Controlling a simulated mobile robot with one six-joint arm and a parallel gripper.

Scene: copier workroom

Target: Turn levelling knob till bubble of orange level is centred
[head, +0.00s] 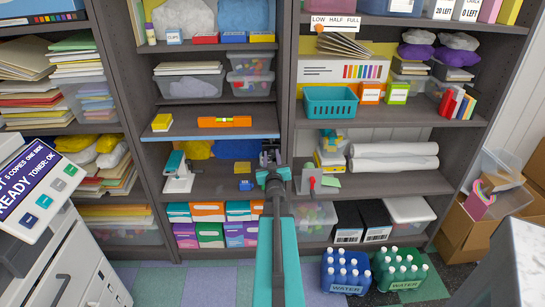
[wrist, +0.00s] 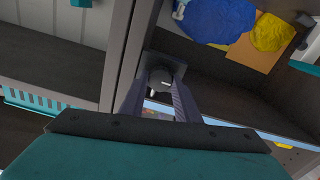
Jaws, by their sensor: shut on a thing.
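The orange level (head: 239,121) lies on a shelf with a light-blue front edge (head: 205,139), left of the upright post. A yellow-green vial shows at its middle, but the bubble is too small to make out. The dark levelling knob (wrist: 160,76) sits on a dark square plate by the post in the wrist view and carries a small white mark. My gripper (head: 269,161) reaches up to it at the shelf's right end. In the wrist view my gripper (wrist: 158,95) is shut on the knob, one finger on each side. The fingers partly hide the knob.
A yellow block (head: 162,122) stands left of the level. Below are a white-and-teal stapler-like device (head: 178,177) and a small blue item (head: 245,184). A grey block with a red handle (head: 311,181) stands right of my arm. A teal basket (head: 331,101) is on the right shelf.

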